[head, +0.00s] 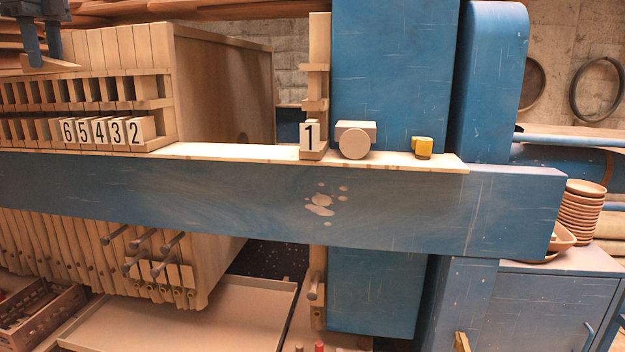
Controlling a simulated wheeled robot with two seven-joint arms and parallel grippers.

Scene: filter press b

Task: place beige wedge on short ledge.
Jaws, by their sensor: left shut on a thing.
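My left gripper (41,57) is at the top left corner of the head view, pointing down. It is shut on the beige wedge (52,67), a thin pale piece that tapers to the right. The wedge is in front of the upper part of the beige plate stack; I cannot tell whether it touches anything. A pale ledge strip (240,152) runs along the top of the blue beam. Small ledges (316,105) also stick out from the upright plate near the number 1 block. I cannot tell which one is the short ledge. My right gripper is not in view.
Number blocks (100,131) stand in a row at left, and the number 1 block (309,136) stands apart. A round-faced beige piece (354,143) and a yellow piece (423,147) sit on the strip. The blue beam (250,200) crosses the view. A tray (185,320) lies below.

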